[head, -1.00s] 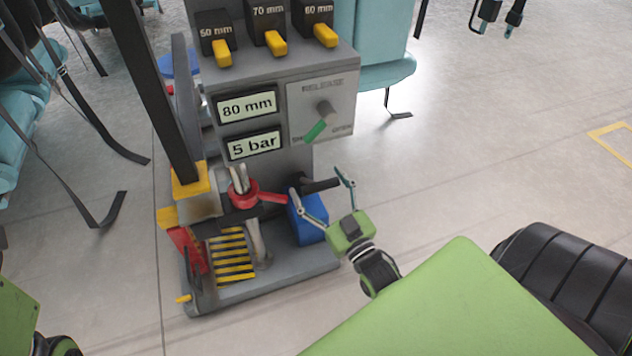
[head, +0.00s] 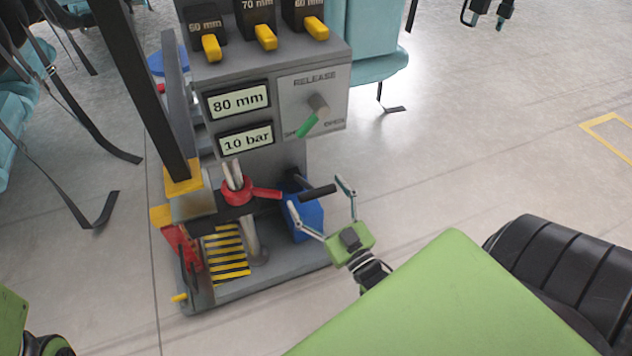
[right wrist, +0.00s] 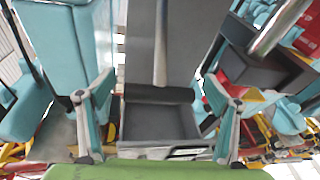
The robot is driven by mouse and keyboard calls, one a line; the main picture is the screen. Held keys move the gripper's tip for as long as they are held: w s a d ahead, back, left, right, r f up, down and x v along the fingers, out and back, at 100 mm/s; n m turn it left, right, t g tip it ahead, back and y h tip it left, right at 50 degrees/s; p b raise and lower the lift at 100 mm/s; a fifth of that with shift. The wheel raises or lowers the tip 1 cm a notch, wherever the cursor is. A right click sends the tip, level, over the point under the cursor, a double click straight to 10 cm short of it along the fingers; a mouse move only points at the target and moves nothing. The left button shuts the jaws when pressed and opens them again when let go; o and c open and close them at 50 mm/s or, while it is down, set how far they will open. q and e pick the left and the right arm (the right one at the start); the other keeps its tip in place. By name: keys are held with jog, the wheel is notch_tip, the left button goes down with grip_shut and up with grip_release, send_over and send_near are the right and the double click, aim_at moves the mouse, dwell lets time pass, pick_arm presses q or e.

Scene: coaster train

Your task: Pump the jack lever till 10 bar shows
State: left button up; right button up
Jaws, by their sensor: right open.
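The grey jack unit stands in the middle left of the head view. Its lower display (head: 246,139) reads 10 bar and its upper display (head: 238,101) reads 80 mm. The jack lever (head: 318,192) is a short dark bar sticking out to the right above a blue block. My right gripper (head: 320,194) is open, its fingers spread on either side of the lever's end in this view; I cannot tell whether they touch it. The right wrist view shows both fingers apart (right wrist: 158,88). My left gripper is not in view.
The release knob (head: 318,106) has its green pointer toward the lower left. A red collar (head: 237,190) with a red arm sits left of the lever. The blue block (head: 304,222) stands below it. Teal seats (head: 378,50) are behind. The floor on the right is clear.

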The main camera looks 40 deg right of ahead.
jog(key=v, duration=1.1)
jog(key=shift+s, duration=0.2)
jog(key=shift+a, duration=0.1)
dwell(1.4)
